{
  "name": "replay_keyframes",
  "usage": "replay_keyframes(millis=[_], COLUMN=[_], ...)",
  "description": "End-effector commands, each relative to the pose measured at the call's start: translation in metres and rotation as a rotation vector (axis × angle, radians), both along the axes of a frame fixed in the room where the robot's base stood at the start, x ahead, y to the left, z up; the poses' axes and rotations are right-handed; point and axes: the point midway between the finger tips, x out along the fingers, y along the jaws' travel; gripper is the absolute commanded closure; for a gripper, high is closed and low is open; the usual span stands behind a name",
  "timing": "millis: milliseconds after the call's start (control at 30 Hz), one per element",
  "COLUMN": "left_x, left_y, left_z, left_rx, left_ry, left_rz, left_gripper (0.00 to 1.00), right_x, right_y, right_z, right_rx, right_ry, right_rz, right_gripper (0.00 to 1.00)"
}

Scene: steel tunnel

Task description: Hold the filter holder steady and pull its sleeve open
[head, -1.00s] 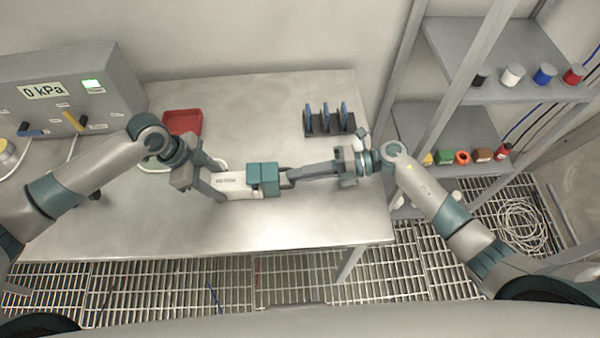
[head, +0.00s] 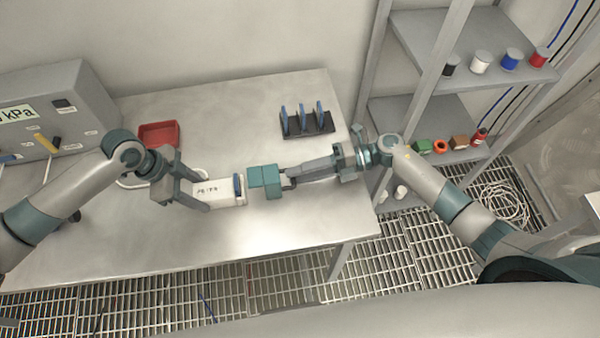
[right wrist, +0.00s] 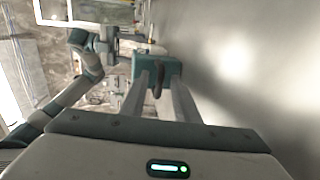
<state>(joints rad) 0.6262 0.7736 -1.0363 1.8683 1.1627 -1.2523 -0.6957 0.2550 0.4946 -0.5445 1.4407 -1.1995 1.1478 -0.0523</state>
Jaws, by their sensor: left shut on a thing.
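The white filter holder (head: 208,189) lies level over the table. My left gripper (head: 203,192) is shut on its left part. A blue disc edge (head: 238,186) shows at the holder's right end. The teal sleeve (head: 266,179) is to the right of the holder, with a small gap between them. My right gripper (head: 289,179) is shut on the dark handle at the sleeve's right side. In the right wrist view the sleeve (right wrist: 143,66) is at the fingertips, with the handle (right wrist: 157,84) between the fingers.
A dark rack (head: 307,124) with blue discs stands behind, on the steel table (head: 120,245). A red tray (head: 159,134) and a gauge box (head: 58,105) are at the left. A shelf (head: 440,60) with coloured canisters stands at the right. The front table strip is clear.

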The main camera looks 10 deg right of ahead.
Motion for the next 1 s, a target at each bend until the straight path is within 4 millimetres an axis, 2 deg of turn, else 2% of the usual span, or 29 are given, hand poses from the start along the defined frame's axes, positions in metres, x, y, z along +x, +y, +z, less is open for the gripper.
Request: replay_keyframes(millis=[167,367,800,1000], left_x=[0.000,0.000,0.000,0.000], left_y=[0.001,0.001,0.001,0.000], left_z=[-0.001,-0.001,-0.001,-0.001], left_rx=[0.002,0.002,0.002,0.002], left_ry=[0.000,0.000,0.000,0.001], left_rz=[0.001,0.001,0.000,0.000], left_gripper=[0.82,0.82,0.82,0.82], right_x=[0.000,0.000,0.000,0.000], right_y=[-0.003,-0.019,-0.091,-0.112], right_z=[0.000,0.004,0.020,0.025], right_rx=[-0.001,-0.001,-0.002,0.000], right_ry=[0.000,0.000,0.001,0.000], right_rz=[0.000,-0.001,-0.001,-0.001], right_gripper=[0.72,0.72,0.72,0.72])
